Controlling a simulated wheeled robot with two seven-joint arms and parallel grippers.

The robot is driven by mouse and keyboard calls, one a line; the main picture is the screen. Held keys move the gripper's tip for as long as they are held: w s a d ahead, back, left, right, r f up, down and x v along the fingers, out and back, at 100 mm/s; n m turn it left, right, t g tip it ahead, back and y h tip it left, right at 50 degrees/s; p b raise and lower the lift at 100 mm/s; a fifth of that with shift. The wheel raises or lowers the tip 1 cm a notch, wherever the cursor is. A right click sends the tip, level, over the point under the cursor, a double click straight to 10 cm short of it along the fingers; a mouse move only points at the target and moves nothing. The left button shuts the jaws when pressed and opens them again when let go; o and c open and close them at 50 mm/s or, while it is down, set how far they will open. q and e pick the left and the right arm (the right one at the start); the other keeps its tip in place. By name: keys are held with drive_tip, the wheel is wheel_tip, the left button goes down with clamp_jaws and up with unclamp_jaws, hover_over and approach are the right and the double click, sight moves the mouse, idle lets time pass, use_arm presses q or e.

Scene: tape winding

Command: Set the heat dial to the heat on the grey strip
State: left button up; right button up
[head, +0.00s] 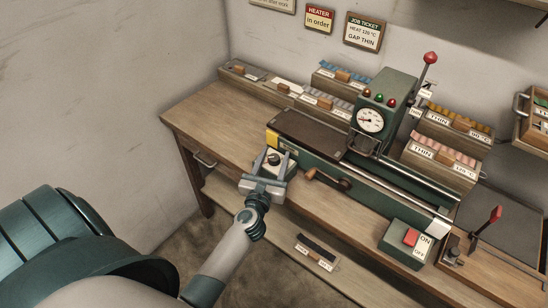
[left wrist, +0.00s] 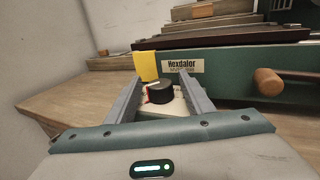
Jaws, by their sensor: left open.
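The heat dial is a black knob (head: 273,158) on a pale plate at the machine's left front end. In the left wrist view the black knob (left wrist: 160,92) has a red mark on its left side. My left gripper (head: 269,165) is open, its two fingers on either side of the knob; I cannot tell if they touch it. I cannot tell which strip is the task's grey strip. My right gripper is not in view.
The green machine carries a round gauge (head: 369,121), a red-knobbed lever (head: 430,58) and a wooden crank handle (head: 311,174). A job ticket (head: 364,31) reads heat 120 °C, gap thin. An on/off box (head: 406,240) stands front right. The bench's left end is clear.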

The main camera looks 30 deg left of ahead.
use_arm(q)
drive_tip(key=c, duration=1)
drive_tip(key=shift+c, duration=0.2)
